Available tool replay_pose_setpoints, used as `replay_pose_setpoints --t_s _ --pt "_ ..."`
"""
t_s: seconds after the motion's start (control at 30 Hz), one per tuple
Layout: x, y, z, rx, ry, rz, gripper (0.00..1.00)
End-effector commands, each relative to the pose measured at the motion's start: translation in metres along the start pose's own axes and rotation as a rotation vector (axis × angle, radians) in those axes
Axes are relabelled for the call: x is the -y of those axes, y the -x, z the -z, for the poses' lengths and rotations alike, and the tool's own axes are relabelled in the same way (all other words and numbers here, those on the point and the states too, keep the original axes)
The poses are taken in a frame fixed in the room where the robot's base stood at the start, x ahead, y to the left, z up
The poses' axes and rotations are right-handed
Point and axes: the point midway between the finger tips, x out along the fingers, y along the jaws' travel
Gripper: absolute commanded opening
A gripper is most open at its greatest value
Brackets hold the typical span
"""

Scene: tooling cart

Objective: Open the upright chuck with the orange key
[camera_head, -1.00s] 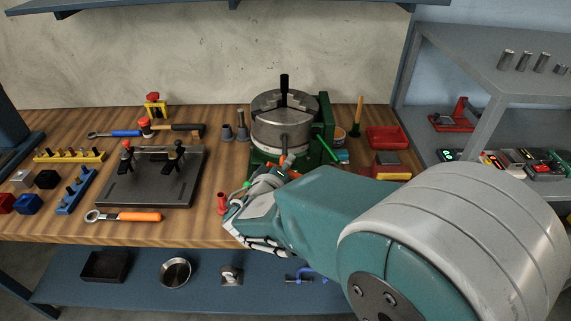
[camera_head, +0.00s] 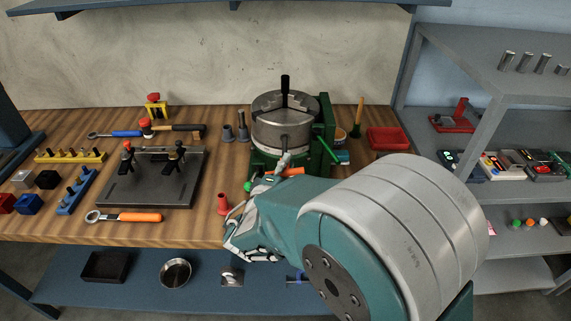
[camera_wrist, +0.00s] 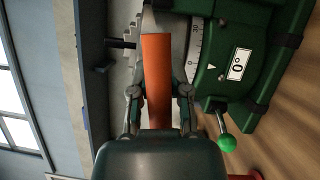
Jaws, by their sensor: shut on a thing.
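The grey three-jaw chuck (camera_head: 268,132) stands upright on a green base (camera_head: 327,150) at the back middle of the bench. A dark rod (camera_head: 285,84) stands upright at the centre of its jaws. My gripper (camera_wrist: 160,95) is at the chuck's front, below its side, and is shut on the orange key (camera_wrist: 157,65). In the wrist view the orange bar lies between both fingers and points toward the chuck. The head view shows only a short orange piece (camera_head: 293,172) beside my gripper. The key's tip is hidden, so I cannot tell whether it sits in the chuck's socket.
A clamp plate (camera_head: 150,187) and an orange-handled wrench (camera_head: 135,217) lie farther left.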

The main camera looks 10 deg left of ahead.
Motion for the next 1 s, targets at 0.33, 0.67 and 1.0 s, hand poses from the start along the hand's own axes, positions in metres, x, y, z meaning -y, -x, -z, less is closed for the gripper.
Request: replay_pose_setpoints --t_s 0.33,0.67,1.0 --pt "0.0 0.015 -0.007 0.0 -0.003 -0.001 0.0" --pt "0.0 0.022 -0.011 0.0 -0.002 0.0 0.0" --pt "0.0 0.022 -0.011 0.0 -0.049 0.018 0.0"
